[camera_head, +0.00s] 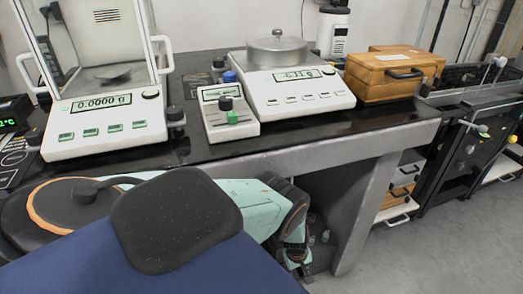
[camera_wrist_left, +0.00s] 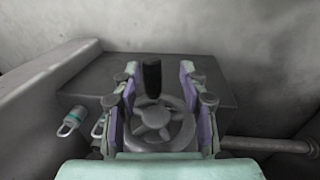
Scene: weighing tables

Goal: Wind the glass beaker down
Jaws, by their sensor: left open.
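No glass beaker shows in either view. In the left wrist view, a grey spoked handwheel (camera_wrist_left: 158,125) with an upright black crank handle (camera_wrist_left: 152,78) sits at a grey box (camera_wrist_left: 215,95). My left gripper (camera_wrist_left: 158,80) is open, with one finger on each side of the wheel and handle. I cannot tell whether the fingers touch the wheel. In the head view my left gripper (camera_head: 296,250) hangs low beside the table's front edge, partly hidden by its own arm. My right gripper is in neither view.
The black-topped table (camera_head: 300,130) carries a glass-shielded balance (camera_head: 110,125), a small control box (camera_head: 230,118) and a balance with a lidded metal pan (camera_head: 292,90). A wooden case (camera_head: 395,75) stands at right. Two metal-ringed tags (camera_wrist_left: 75,120) hang left of the wheel.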

